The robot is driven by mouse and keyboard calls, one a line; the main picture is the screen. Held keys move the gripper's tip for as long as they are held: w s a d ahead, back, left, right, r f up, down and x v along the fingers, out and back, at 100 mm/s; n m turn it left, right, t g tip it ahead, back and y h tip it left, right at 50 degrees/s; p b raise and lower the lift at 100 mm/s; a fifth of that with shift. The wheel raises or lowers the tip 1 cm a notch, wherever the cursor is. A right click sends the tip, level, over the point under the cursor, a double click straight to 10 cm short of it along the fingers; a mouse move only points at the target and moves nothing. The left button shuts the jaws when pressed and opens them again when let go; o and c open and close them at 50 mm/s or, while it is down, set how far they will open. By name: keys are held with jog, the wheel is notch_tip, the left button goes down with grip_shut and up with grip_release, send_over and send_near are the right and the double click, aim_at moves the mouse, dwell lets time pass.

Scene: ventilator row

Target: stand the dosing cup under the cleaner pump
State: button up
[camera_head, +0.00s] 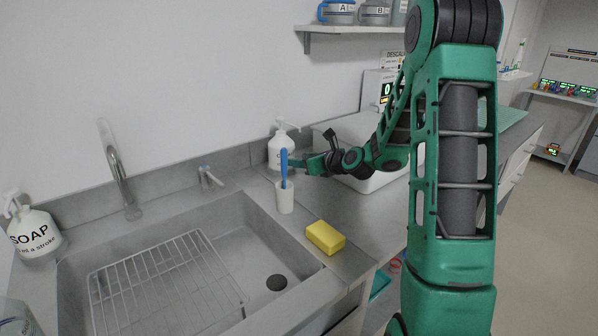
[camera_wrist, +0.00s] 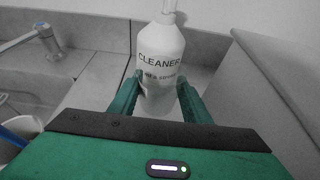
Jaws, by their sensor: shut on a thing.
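The cleaner bottle (camera_head: 280,150) is white with a pump top and stands by the back wall, behind the sink's right corner. In the wrist view the bottle (camera_wrist: 160,50) stands upright straight ahead, its label reading CLEANER. My gripper (camera_head: 297,163) is low, at the front right of the bottle. In the wrist view its fingers (camera_wrist: 160,98) are shut on a pale, see-through shape, seemingly the dosing cup (camera_wrist: 158,100), in front of the bottle's lower part. Its outline is faint, and I cannot tell whether it touches the counter.
A white cup (camera_head: 285,198) with a blue-handled brush (camera_head: 284,165) stands just left of my gripper. A yellow sponge (camera_head: 325,237) lies on the counter. A white basin (camera_head: 375,180) is close on the right. The sink holds a wire rack (camera_head: 165,285); a soap bottle (camera_head: 33,236) stands left.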

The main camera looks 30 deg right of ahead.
aim_at(299, 171)
jog(key=f, duration=0.3)
jog(key=shift+a+f, duration=0.35)
jog(key=shift+w+f, duration=0.15)
jog(key=shift+w, duration=0.1)
jog(key=shift+s+d, duration=0.1)
jog(key=shift+d, duration=0.1)
jog(key=shift+a+f, duration=0.1)
jog(key=o, duration=1)
